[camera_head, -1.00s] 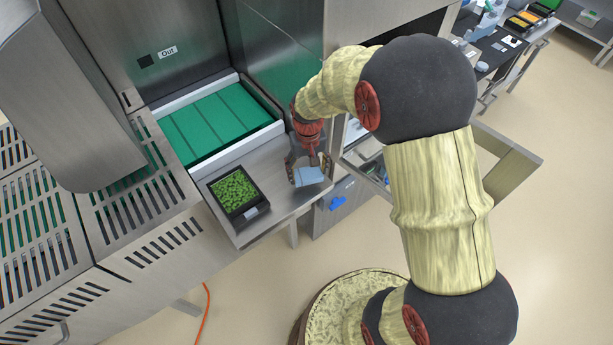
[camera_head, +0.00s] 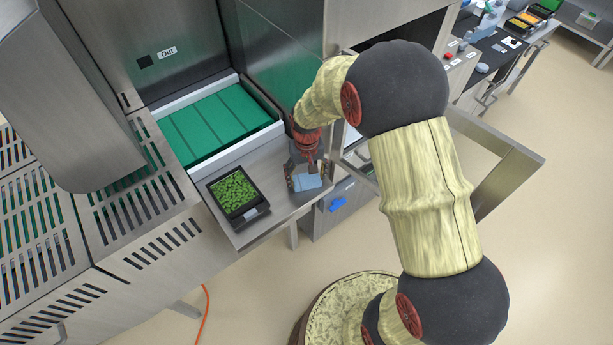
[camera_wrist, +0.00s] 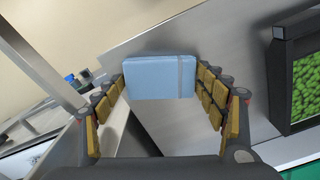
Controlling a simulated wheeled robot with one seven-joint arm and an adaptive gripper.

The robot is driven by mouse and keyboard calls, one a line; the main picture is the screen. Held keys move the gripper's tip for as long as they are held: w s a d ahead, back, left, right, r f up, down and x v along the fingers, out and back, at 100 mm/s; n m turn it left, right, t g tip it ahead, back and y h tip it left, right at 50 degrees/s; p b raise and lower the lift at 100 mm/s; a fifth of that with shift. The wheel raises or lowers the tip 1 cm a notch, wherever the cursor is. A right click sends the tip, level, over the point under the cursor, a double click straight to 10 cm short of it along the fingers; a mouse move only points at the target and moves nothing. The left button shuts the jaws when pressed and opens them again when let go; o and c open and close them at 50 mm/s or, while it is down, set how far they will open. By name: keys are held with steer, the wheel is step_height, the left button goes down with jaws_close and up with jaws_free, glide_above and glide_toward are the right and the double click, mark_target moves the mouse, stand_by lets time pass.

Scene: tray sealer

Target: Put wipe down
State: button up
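The wipe is a light blue folded rectangular cloth (camera_head: 308,182), which also shows in the wrist view (camera_wrist: 160,76) between the fingertips. My gripper (camera_head: 306,177) is over the right part of the steel shelf (camera_head: 275,175). In the wrist view its fingers (camera_wrist: 160,82) meet the wipe's left and right edges, so it looks shut on the wipe. The wipe is low over the shelf or touching it; I cannot tell which.
A black tray of green pieces (camera_head: 238,214) stands on the shelf left of the wipe, also at the right in the wrist view (camera_wrist: 303,92). A green conveyor (camera_head: 215,126) lies behind. An open metal frame (camera_head: 505,170) is at the right. Little bare shelf separates tray and wipe.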

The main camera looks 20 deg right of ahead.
steer(key=o, duration=0.3)
step_height(320, 180, up, 12)
steer(key=p, duration=0.2)
step_height(320, 180, up, 15)
steer(key=t, duration=0.3)
glide_above(307, 179)
steer(key=s, duration=0.8)
steer(key=s+r+n+t, duration=0.1)
steer(key=s+r, duration=0.5)
steer(key=s, duration=0.8)
steer(key=shift+t, duration=0.8)
steer(key=shift+r, duration=0.1)
